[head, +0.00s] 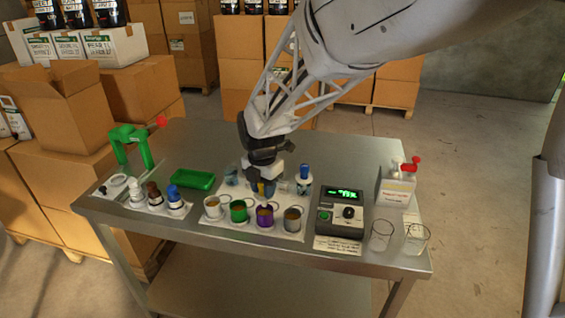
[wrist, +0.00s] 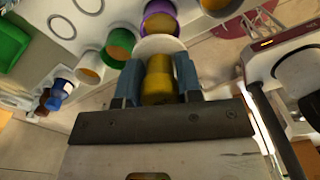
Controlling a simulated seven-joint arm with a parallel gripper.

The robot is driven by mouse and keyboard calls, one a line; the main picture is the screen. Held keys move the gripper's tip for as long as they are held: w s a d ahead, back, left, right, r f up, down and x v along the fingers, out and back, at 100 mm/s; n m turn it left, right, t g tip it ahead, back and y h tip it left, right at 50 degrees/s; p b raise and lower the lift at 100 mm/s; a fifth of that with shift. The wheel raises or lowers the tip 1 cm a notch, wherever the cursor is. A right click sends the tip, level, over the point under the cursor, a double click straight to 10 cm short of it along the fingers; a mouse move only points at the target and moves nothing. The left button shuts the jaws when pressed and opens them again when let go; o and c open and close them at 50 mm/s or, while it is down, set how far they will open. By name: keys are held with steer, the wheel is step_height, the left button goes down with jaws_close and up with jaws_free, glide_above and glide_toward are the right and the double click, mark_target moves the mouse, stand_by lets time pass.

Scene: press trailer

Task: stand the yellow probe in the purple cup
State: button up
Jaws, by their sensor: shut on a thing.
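My gripper (head: 264,186) is shut on the yellow probe (wrist: 158,78), which sits between its blue finger pads in the wrist view. In the head view, a small part of the probe shows below the fingers. The purple cup (head: 264,218) stands in the row of cups, just in front of and below my gripper. In the wrist view, the purple cup (wrist: 147,9) is beyond the probe, with an orange-brown inside. A pale round shape lies between the probe and that cup. The probe is outside the cup. The probe's lower end is hard to make out.
A white cup (head: 212,208) and a green cup (head: 238,212) stand left of the purple one, a grey cup (head: 292,221) right. A meter (head: 340,215) and two glasses stand further right. A green tray (head: 193,180), several bottles and a green stand (head: 136,145) are left.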

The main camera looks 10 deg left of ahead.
steer(key=shift+f, duration=2.1)
steer(key=shift+f, duration=0.6)
stand_by(0.5)
steer(key=o, duration=0.6)
steer(key=shift+o, duration=0.2)
steer(key=shift+r, duration=5.5)
step_height(320, 180, up, 9)
glide_above(264, 206)
steer(key=shift+w, duration=0.35)
